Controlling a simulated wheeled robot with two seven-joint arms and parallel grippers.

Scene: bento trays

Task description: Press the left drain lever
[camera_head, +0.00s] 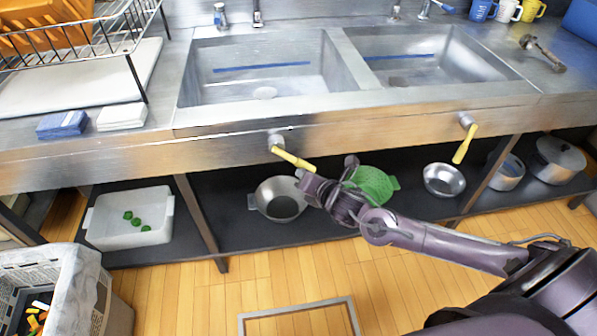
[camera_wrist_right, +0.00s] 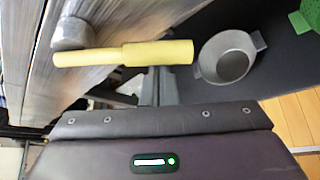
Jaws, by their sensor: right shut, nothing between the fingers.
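The left drain lever (camera_head: 293,158) has a yellow handle on a round metal hub on the counter's front face, under the left basin. Its handle slants down to the right. In the right wrist view the lever (camera_wrist_right: 125,53) lies across the upper left, with its free end pointing right. My right gripper (camera_head: 306,182) is shut and empty, just below the lever's free end in the head view; I cannot tell whether they touch. In the wrist view the gripper's dark housing fills the bottom and the fingertips are not clear. My left gripper is out of view.
The right drain lever (camera_head: 464,144) hangs steeply under the right basin. A metal pan (camera_head: 279,199), a green colander (camera_head: 374,184) and a metal bowl (camera_head: 444,180) stand on the lower shelf (camera_head: 230,226). A white tub (camera_head: 130,236) sits at left.

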